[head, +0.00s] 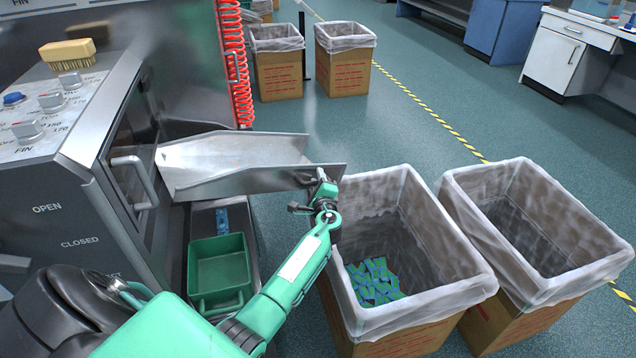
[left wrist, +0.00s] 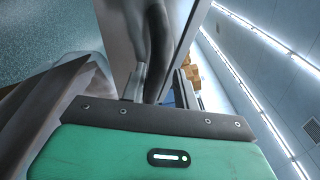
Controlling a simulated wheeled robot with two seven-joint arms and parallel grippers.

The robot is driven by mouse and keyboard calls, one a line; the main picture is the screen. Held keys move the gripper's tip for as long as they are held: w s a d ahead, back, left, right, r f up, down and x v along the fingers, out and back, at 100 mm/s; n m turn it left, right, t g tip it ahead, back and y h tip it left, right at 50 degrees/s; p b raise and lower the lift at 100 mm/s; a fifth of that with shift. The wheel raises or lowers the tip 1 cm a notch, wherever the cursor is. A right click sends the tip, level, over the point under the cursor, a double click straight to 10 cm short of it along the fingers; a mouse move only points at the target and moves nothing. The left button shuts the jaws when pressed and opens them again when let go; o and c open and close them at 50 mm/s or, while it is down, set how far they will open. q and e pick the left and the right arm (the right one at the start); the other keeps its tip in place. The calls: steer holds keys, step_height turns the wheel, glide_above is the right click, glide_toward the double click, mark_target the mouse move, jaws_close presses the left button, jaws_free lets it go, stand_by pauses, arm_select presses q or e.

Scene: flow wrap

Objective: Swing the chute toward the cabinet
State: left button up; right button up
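The chute (head: 235,158) is a bare metal trough in the head view. It runs right from the machine cabinet (head: 70,225), and its free end lies by the left rim of the nearer lined box. My left gripper (head: 311,193) is at the near side of that free end. Its fingers look spread apart; whether they touch the chute I cannot tell. In the left wrist view the fingers (left wrist: 160,88) stand apart, with grey metal and a dark shape beyond and between them. My right gripper is not in view.
The nearer lined box (head: 447,290) holds several blue-green packets (head: 374,283). An empty-looking lined box (head: 590,265) stands right of it. A green bin (head: 220,243) sits below the chute. A brush (head: 68,52) lies on the cabinet, which has a door handle (head: 135,182).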

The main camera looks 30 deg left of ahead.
arm_select(q)
steer(key=shift+s+a+f, duration=0.15)
steer(key=shift+f, duration=0.2)
steer(key=shift+s+f, duration=0.1)
steer(key=shift+s, duration=0.05)
steer(key=v, duration=1.3)
steer(key=shift+d+r, duration=0.4)
steer(key=shift+r, duration=0.1)
